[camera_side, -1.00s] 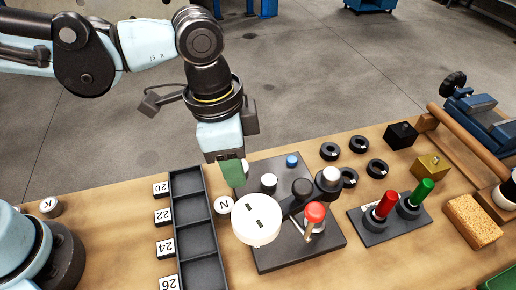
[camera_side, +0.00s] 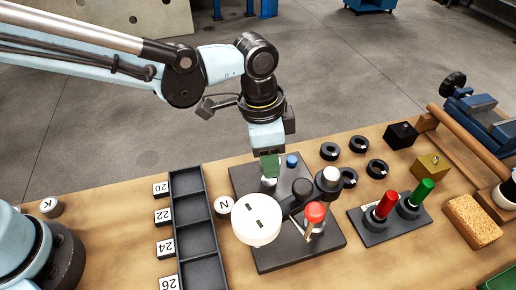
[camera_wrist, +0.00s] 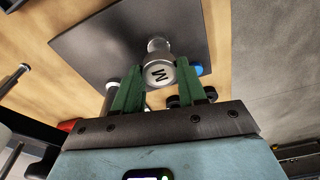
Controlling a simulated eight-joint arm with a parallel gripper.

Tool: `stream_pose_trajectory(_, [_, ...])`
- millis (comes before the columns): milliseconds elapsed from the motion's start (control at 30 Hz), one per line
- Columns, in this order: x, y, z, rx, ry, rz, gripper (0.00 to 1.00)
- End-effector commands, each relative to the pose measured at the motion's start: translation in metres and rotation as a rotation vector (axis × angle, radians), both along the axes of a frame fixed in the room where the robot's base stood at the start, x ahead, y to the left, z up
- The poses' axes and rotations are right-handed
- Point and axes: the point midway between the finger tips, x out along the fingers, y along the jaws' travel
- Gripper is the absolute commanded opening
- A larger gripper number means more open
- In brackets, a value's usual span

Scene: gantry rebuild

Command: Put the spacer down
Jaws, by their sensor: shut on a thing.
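My gripper (camera_side: 269,166) has green fingers and is above the back of the dark plate (camera_side: 241,176), close over a short pale post (camera_side: 269,183). In the wrist view my gripper (camera_wrist: 160,80) is shut on a silvery round spacer (camera_wrist: 160,72), whose end bears a letter that looks like M or W. The post (camera_wrist: 156,43) shows just beyond the spacer; I cannot tell whether they touch.
A blue knob (camera_side: 292,161) is close to the right of my gripper. A white disc (camera_side: 257,221) and a red-knobbed lever (camera_side: 314,213) stand in front. A compartment tray (camera_side: 203,255) and the pieces N (camera_side: 223,207) and K (camera_side: 50,208) are to the left.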

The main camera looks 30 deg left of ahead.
Motion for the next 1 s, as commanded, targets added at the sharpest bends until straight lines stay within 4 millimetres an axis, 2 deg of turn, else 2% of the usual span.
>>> stream_pose_trajectory(100, [0.000, 0.000, -0.018, 0.000, 0.000, 0.000, 0.10])
stream_pose_trajectory(233, [0.000, 0.000, -0.031, 0.000, 0.000, 0.000, 0.10])
stream_pose_trajectory(700, [0.000, 0.000, -0.038, 0.000, 0.000, 0.000, 0.10])
stream_pose_trajectory(733, [0.000, 0.000, -0.037, 0.000, 0.000, 0.000, 0.45])
stream_pose_trajectory(867, [0.000, 0.000, -0.037, 0.000, 0.000, 0.000, 0.65])
stream_pose_trajectory(1000, [0.000, 0.000, -0.037, 0.000, 0.000, 0.000, 0.66])
